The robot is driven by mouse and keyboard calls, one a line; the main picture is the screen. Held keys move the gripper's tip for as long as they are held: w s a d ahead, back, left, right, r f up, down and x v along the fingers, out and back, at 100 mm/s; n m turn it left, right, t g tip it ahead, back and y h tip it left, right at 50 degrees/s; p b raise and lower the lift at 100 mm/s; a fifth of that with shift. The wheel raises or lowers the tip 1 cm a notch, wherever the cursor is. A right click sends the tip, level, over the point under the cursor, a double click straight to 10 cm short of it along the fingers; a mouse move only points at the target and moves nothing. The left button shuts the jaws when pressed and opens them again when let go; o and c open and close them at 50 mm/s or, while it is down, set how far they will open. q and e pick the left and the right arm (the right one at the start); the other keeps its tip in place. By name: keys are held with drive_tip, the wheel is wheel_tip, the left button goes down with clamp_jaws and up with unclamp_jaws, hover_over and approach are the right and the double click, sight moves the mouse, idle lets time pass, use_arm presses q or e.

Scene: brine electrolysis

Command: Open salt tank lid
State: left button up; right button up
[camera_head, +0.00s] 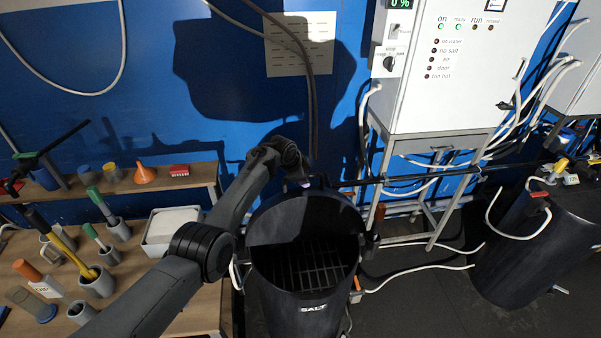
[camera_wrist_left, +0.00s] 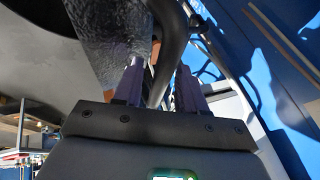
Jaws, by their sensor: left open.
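The salt tank (camera_head: 285,312) is a black cylinder marked SALT, standing at the lower middle of the head view. Its mouth is open towards me and a grate (camera_head: 310,268) shows inside. A dark curved panel (camera_head: 300,220) rises at the back of the mouth; it looks like the lid raised upright, though black on black makes its edge hard to tell. My left gripper (camera_head: 303,183) is at the top back of this panel, mostly hidden by my wrist. In the left wrist view my gripper (camera_wrist_left: 160,75) is open, with a dark curved bar, apparently a handle, between its fingers. My right gripper is not in view.
A wooden bench (camera_head: 190,310) with grey cups, tools and a white tray (camera_head: 172,228) stands at the left. A white control cabinet (camera_head: 455,90) on a metal frame stands behind right. Another black tank (camera_head: 520,250) and loose white hoses lie at the right.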

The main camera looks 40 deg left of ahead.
use_arm(q)
drive_tip(key=shift+s+r, duration=0.3)
drive_tip(key=p+v, duration=0.1)
drive_tip(key=v, duration=0.9)
